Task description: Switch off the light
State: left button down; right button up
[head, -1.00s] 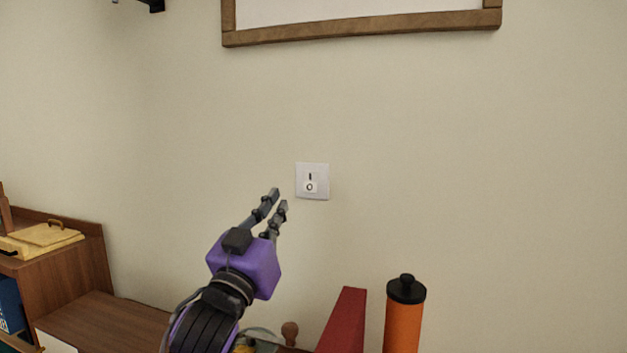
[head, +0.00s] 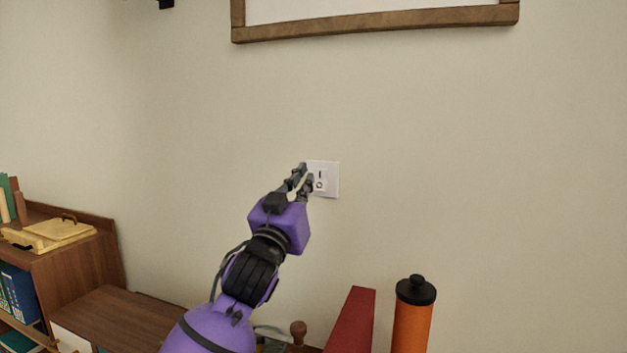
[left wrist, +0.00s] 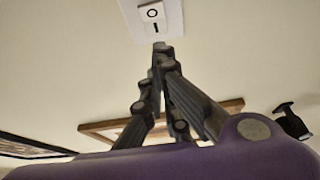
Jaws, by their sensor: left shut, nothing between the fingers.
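The light switch (head: 322,179) is a white square plate on the beige wall, with a dark line mark above a circle mark in the head view. In the left wrist view the switch (left wrist: 153,18) is at the top, with the circle above the line. My left gripper (head: 306,172) is shut and empty. Its fingertips overlap the left part of the plate in the head view. In the left wrist view the fingertips (left wrist: 160,47) are just below the rocker; I cannot tell whether they touch it. My right gripper is not in view.
A wood-framed board (head: 380,24) hangs above the switch. Below stand an orange bottle (head: 411,325) with a black lid and a red object (head: 352,322). A wooden shelf (head: 105,312) with a yellow box (head: 50,235) and books is at left. The wall around the switch is bare.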

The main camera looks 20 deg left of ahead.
aim_at(320, 180)
pick_arm(q)
jog(key=w, duration=0.5)
jog(key=shift+w+d+f, duration=0.1)
jog(key=shift+w+f, duration=0.1)
jog(key=shift+f, duration=0.2)
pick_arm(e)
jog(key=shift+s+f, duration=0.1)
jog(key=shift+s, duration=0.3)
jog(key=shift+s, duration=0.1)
